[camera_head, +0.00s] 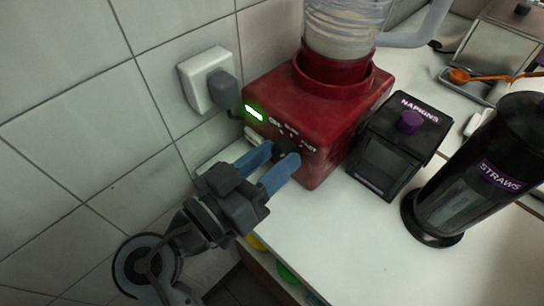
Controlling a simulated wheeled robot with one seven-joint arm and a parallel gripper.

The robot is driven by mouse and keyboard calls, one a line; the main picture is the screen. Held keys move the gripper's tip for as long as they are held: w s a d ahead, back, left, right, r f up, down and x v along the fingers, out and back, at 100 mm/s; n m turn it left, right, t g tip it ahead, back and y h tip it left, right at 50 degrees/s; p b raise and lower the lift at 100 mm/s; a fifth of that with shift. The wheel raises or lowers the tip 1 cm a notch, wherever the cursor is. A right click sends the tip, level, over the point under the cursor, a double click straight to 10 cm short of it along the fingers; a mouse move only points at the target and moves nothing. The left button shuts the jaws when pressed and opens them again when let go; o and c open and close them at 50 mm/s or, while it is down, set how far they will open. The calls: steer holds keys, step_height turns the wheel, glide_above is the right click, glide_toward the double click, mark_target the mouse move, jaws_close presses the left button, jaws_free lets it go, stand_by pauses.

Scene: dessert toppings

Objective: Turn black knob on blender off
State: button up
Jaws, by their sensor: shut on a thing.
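The red blender (317,108) stands on the white counter near the tiled wall, with a clear jug (343,28) on top. Its front panel carries white lettering and a lit green indicator (254,113). The black knob (286,147) sits on the front panel, below the lettering, partly hidden by my gripper. My gripper (275,158) reaches in from the lower left. Its two blue fingers are at the front panel, one on each side of the knob, shut on it.
A wall socket with a grey plug (221,88) is left of the blender. A black napkin box (399,145) stands close to the blender's right. A black straw holder (477,170) stands farther right. The counter (345,247) in front is clear.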

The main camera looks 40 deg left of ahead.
steer(key=n+p, duration=0.1)
steer(key=n, duration=0.2)
steer(key=shift+n, duration=0.3)
steer(key=n+p, duration=0.2)
steer(key=n, duration=0.1)
steer(key=shift+n, duration=0.3)
steer(key=n+p, duration=0.2)
steer(key=n, duration=0.1)
steer(key=shift+a+n, duration=0.1)
steer(key=shift+n, duration=0.2)
steer(key=shift+f+n+p, duration=0.1)
steer(key=shift+n+p, duration=0.85)
steer(key=shift+n, duration=0.45)
steer(key=shift+f, duration=0.1)
steer(key=o, duration=1.1)
steer(key=shift+c, duration=0.2)
steer(key=s+b, duration=0.1)
steer(key=s, duration=0.6)
steer(key=shift+s+a+b, duration=0.3)
steer(key=shift+s, duration=0.1)
